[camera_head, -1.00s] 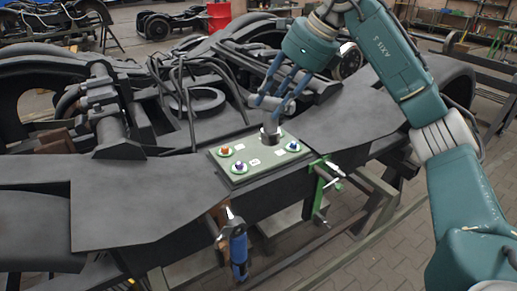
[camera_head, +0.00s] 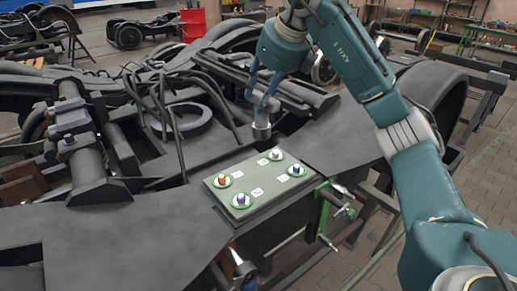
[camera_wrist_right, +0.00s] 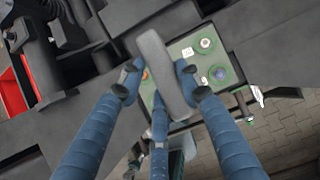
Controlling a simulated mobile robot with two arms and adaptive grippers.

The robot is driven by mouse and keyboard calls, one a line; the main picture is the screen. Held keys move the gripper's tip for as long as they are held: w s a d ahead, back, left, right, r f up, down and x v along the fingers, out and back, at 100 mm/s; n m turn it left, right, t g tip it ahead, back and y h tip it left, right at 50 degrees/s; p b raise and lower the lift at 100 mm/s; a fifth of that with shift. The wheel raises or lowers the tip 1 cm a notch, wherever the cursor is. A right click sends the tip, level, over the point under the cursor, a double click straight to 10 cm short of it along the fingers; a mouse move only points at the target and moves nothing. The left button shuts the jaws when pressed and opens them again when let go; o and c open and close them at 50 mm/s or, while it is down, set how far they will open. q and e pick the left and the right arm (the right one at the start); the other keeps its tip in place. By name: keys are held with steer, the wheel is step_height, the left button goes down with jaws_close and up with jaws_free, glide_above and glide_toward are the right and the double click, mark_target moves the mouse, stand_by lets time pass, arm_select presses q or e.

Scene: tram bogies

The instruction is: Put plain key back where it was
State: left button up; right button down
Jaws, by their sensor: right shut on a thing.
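The plain key is a grey tool with a shaft (camera_head: 235,122) and a thick cylindrical socket (camera_head: 261,131) at its lower end. My right gripper (camera_head: 262,98) is shut on its upper part and holds it above the back of the green board (camera_head: 222,205). In the right wrist view, its grey bar (camera_wrist_right: 163,70) lies between my blue fingers (camera_wrist_right: 160,85). The board carries round spots with an orange fitting (camera_head: 222,179), a purple one (camera_head: 241,199), a blue one (camera_head: 296,169) and a pale one (camera_head: 275,154). The socket looks clear of the pale fitting. My left gripper is not in view.
The board lies on the dark bogie frame (camera_head: 120,225). A green clamp (camera_head: 318,212) grips the frame edge right of it. Cables (camera_head: 160,105) and a cylinder (camera_head: 85,165) rise at left.

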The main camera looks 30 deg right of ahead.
glide_above(262, 139)
steer(key=f, duration=0.3)
steer(key=f+p, duration=0.1)
steer(key=shift+w+d+f, duration=0.25)
steer(key=shift+w+f, duration=0.05)
steer(key=shift+w, duration=0.05)
steer(key=shift+w+f, duration=0.2)
steer(key=shift+f, duration=0.95)
steer(key=f+p, duration=0.1)
steer(key=f, duration=0.3)
steer(key=shift+w, duration=0.2)
step_height(262, 139, down, 3)
steer(key=shift+f+p, duration=0.1)
steer(key=shift+p, duration=0.55)
steer(key=shift+f, duration=0.2)
steer(key=c, duration=1.6)
jaws_free()
steer(key=shift+a+f, duration=0.1)
steer(key=shift+f, duration=0.1)
steer(key=shift+c, duration=0.2)
steer(key=o, duration=0.4)
steer(key=shift+o, duration=0.2)
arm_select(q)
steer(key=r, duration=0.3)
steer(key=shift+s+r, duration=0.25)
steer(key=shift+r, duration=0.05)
arm_select(e)
steer(key=shift+r, duration=0.15)
